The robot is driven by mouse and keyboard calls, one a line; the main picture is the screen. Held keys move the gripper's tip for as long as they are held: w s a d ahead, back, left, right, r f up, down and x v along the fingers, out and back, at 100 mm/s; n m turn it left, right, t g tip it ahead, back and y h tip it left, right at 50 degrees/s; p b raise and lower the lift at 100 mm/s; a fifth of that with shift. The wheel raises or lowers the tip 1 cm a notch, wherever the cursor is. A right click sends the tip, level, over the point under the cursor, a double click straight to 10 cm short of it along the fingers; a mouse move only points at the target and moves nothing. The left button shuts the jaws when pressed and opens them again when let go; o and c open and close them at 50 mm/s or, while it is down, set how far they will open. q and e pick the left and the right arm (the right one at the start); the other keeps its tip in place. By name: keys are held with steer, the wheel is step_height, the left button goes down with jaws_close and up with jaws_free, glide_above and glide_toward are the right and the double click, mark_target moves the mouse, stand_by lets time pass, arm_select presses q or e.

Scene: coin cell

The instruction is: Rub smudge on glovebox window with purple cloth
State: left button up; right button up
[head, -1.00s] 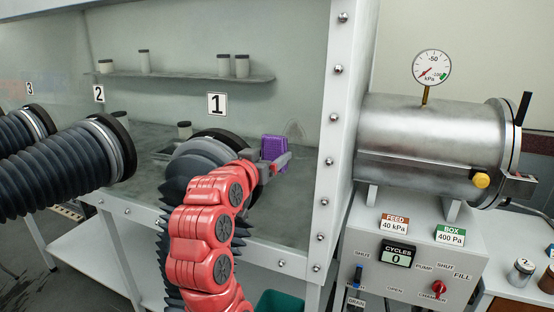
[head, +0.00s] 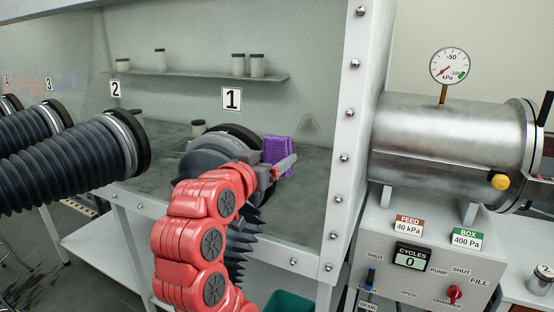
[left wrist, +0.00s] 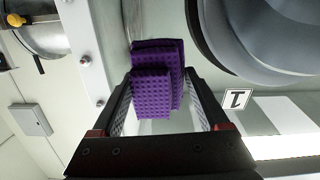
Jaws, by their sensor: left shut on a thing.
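The purple cloth (head: 277,149) is a folded, dimpled pad. My left gripper (head: 284,168) is shut on it in front of the glovebox window (head: 290,100), right of port 1. The left wrist view shows the cloth (left wrist: 155,85) between the two fingers of my left gripper (left wrist: 160,110). A faint grey smudge (head: 310,124) shows on the window, right of and a little above the cloth. The cloth and the smudge are apart in the head view. I cannot tell whether the cloth touches the glass. My right gripper is not in view.
Black ribbed gloves (head: 70,160) stick out from the ports at left. The white window frame post (head: 347,140) with bolts stands right of the smudge. A steel antechamber (head: 450,135) with a gauge and a control box (head: 425,250) are farther right.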

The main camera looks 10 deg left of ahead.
arm_select(q)
steer(key=shift+s+a, duration=0.15)
steer(key=shift+s, duration=0.25)
steer(key=shift+s+a+r+p, duration=0.2)
steer(key=shift+s+r+p, duration=0.15)
steer(key=shift+s+p, duration=0.35)
steer(key=shift+s+a+p, duration=0.1)
steer(key=shift+p, duration=0.3)
steer(key=shift+s+f, duration=0.2)
steer(key=shift+s, duration=0.05)
steer(key=shift+w, duration=0.15)
